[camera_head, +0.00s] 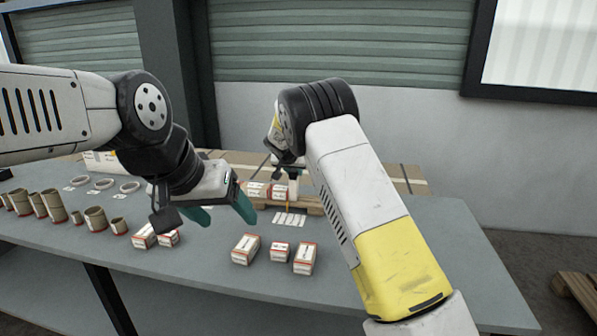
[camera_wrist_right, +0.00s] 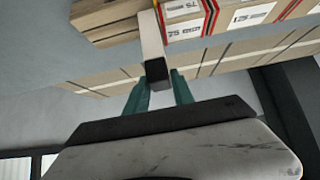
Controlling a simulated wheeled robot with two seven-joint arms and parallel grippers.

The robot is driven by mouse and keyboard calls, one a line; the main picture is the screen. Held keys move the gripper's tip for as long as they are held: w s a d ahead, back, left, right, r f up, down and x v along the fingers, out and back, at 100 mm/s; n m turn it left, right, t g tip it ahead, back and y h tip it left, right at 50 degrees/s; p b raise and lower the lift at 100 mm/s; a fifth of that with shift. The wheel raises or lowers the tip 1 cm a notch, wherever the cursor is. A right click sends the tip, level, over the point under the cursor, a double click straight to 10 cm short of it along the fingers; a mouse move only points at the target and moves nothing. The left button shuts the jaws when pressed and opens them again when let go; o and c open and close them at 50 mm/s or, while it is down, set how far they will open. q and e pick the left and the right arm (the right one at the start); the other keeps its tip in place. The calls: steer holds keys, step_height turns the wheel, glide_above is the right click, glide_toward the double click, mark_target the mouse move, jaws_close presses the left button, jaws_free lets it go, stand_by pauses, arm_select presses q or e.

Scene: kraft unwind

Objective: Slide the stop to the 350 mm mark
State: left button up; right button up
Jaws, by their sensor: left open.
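My left gripper (camera_head: 220,212) is open and empty, its two teal fingers apart above the table. My right arm reaches to the back of the table, where its gripper is largely hidden in the head view. In the right wrist view, the right gripper's teal fingers (camera_wrist_right: 160,90) stand on either side of a pale bar with a dark end (camera_wrist_right: 157,68). This bar may be the stop; I cannot tell whether the fingers touch it. It stands in front of a wooden surface and boxes labelled 75 and 125 (camera_wrist_right: 250,15). I cannot make out a 350 mm mark.
White-and-red boxes (camera_head: 246,248) stand on the grey table (camera_head: 180,265). Several brown cardboard cores (camera_head: 52,206) and pale rings (camera_head: 104,183) are at the left. White label cards (camera_head: 289,219) lie near the right gripper. A bare stretch of table is at the front.

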steer(key=shift+o, duration=1.4)
steer(key=shift+d, duration=0.1)
steer(key=shift+s+r, duration=0.1)
steer(key=v, duration=0.7)
steer(key=shift+s+r, duration=0.15)
steer(key=shift+s, duration=0.05)
